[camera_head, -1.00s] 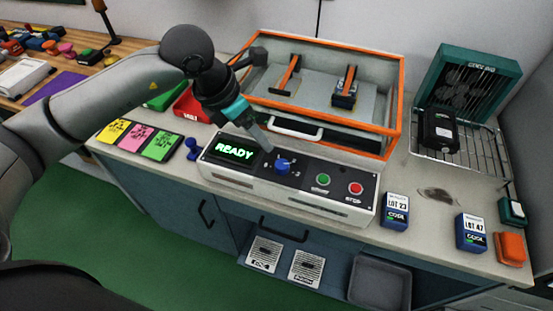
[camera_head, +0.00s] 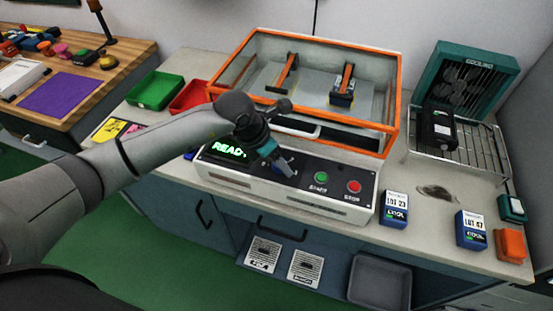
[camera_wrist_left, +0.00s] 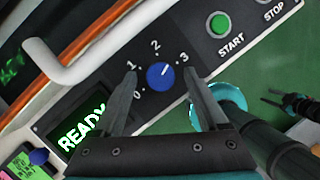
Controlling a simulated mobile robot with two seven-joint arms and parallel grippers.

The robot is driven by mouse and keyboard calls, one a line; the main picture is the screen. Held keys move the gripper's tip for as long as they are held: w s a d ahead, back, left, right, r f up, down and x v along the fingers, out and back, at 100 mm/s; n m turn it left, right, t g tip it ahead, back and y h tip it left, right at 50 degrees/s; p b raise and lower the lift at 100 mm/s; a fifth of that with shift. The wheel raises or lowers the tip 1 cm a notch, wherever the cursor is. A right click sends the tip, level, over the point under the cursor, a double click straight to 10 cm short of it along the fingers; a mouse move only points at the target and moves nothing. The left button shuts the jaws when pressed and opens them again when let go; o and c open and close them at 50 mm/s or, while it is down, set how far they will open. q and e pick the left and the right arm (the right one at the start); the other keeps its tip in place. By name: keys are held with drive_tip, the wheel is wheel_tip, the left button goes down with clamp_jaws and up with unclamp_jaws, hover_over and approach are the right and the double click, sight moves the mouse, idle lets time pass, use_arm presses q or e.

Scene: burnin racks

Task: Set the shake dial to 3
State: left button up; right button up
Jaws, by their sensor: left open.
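The shake dial is a round blue knob (camera_wrist_left: 160,76) with a white mark, ringed by the numbers 0, 1, 2 and 3 on a dark panel. Its white mark points to the upper right in the left wrist view, towards the 3 side; I cannot tell the exact setting. My left gripper (camera_wrist_left: 161,71) is open, with one finger on each side of the knob; I cannot tell whether they touch it. In the head view my left gripper (camera_head: 284,166) is over the dial and mostly hides it.
A lit READY display (camera_head: 226,150) is left of the dial. The green START button (camera_head: 321,177) and red STOP button (camera_head: 354,187) are to its right. The orange-framed shaker box (camera_head: 398,100) with its white handle (camera_wrist_left: 75,68) stands behind the panel.

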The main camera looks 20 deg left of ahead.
use_arm(q)
clamp_jaws()
idle(0.6)
